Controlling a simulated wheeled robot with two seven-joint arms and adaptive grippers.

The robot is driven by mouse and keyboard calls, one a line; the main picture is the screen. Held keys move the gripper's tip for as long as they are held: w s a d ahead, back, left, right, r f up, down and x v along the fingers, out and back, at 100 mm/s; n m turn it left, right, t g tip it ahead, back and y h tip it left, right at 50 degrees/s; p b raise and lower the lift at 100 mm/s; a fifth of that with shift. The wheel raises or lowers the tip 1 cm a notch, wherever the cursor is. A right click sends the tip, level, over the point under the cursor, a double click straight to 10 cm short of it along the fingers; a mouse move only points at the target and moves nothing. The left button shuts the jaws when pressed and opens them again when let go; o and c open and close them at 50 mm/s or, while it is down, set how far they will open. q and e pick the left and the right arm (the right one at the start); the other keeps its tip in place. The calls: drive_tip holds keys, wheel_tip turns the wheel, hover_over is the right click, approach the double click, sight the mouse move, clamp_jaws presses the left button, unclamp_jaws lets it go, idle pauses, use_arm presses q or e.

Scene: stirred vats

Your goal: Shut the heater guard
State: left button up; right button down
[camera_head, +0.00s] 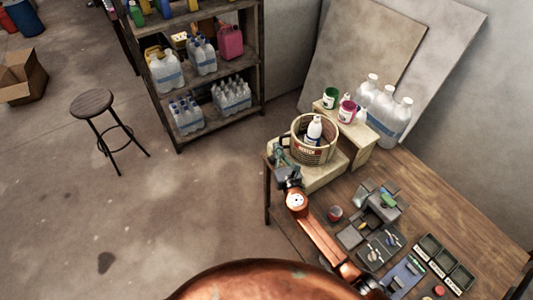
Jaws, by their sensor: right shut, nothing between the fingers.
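A round beige guard with slatted walls and a dark label (299,149) stands on a pale block (320,180) at the table's far left corner. A white bottle with a blue label (314,131) stands inside its ring. I cannot tell from this view whether the guard has a gap or is closed. My right gripper (281,157) is at the left side of the guard, with its fingers shut and empty. It is close to the guard's wall; whether it touches cannot be told. My left gripper is out of view.
A small wooden stand (356,144) with paint cans is right behind the guard, beside large bottles (388,114). Trays and tools (379,250) crowd the table's front. A shelf (205,75) and a stool (92,103) stand left; open floor lies between.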

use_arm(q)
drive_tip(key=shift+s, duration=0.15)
use_arm(e)
drive_tip(key=shift+w+d, duration=0.1)
drive_tip(key=shift+w, duration=0.25)
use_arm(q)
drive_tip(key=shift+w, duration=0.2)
use_arm(e)
drive_tip(key=shift+s, duration=0.1)
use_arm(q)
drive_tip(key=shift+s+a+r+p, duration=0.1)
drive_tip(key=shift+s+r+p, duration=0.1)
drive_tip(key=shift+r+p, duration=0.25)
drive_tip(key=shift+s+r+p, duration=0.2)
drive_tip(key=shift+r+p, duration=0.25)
use_arm(e)
drive_tip(key=s+a, duration=0.2)
drive_tip(key=s, duration=0.4)
drive_tip(key=s+a, duration=0.2)
drive_tip(key=s, duration=0.5)
drive_tip(key=shift+a, duration=0.3)
